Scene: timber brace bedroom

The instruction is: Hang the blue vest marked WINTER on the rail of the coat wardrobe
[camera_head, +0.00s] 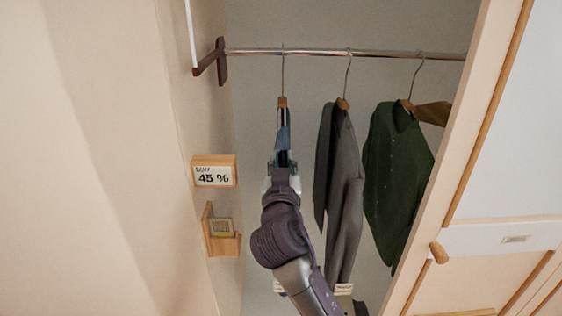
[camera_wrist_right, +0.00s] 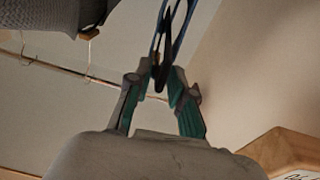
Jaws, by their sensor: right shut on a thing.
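The blue vest (camera_head: 284,135) hangs edge-on from a wooden hanger (camera_head: 282,102) whose thin hook reaches up to the metal rail (camera_head: 310,52) in the head view. The hook appears to be at the rail; whether the rail bears its weight I cannot tell. My right gripper (camera_head: 283,162) is shut on the vest below the hanger and hides most of it. In the right wrist view, my right gripper (camera_wrist_right: 160,88) closes on a dark blue edge of the vest (camera_wrist_right: 176,30). The WINTER marking is not readable. My left gripper is not in view.
A grey garment (camera_head: 338,180) and a dark green shirt (camera_head: 395,160) hang to the right on the rail. A 45 % display (camera_head: 214,171) and a small wooden holder (camera_head: 221,232) are on the left wall. The wardrobe door (camera_head: 505,140) stands at right.

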